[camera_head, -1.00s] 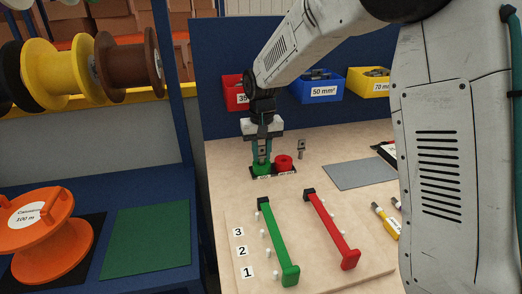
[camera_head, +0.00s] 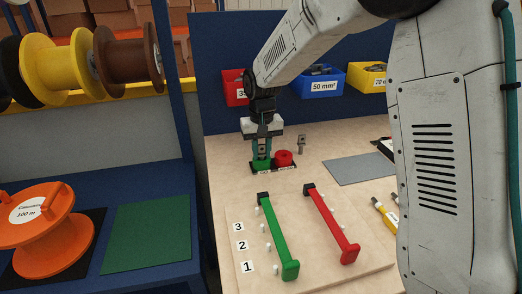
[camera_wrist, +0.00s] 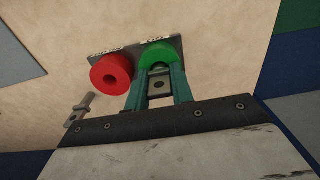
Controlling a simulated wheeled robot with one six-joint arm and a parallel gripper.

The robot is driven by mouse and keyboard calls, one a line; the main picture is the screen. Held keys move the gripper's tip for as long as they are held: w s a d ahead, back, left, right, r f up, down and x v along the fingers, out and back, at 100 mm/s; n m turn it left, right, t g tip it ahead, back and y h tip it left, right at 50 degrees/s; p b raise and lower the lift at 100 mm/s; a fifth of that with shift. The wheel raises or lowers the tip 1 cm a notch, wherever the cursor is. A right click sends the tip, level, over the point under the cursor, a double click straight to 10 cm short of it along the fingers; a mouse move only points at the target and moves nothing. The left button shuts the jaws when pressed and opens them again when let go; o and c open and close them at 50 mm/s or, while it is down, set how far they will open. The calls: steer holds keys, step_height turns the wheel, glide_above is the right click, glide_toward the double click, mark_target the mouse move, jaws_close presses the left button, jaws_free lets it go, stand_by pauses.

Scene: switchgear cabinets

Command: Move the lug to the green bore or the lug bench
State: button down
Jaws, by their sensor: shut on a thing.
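My gripper (camera_head: 262,145) points down over the green bore (camera_head: 261,165) at the back of the bench. Its teal fingers are shut on a small metal lug (camera_wrist: 160,86), whose flat end with a hole shows between them. In the wrist view the lug's other end lies at the green bore (camera_wrist: 158,51); I cannot tell whether it is inside. The fingers hide part of the bore. The red bore (camera_head: 284,158) stands just right of the green one on the same dark plate and also shows in the wrist view (camera_wrist: 111,74).
A second lug (camera_head: 301,144) stands upright right of the red bore. A green bar (camera_head: 279,238) and a red bar (camera_head: 332,226) lie in front, beside small white pegs. A grey mat (camera_head: 358,169) lies to the right. Blue (camera_head: 318,84) and red bins hang behind.

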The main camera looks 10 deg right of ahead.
steer(key=c, duration=1.1)
jaws_free()
step_height(320, 180, up, 8)
steer(key=shift+f, duration=0.1)
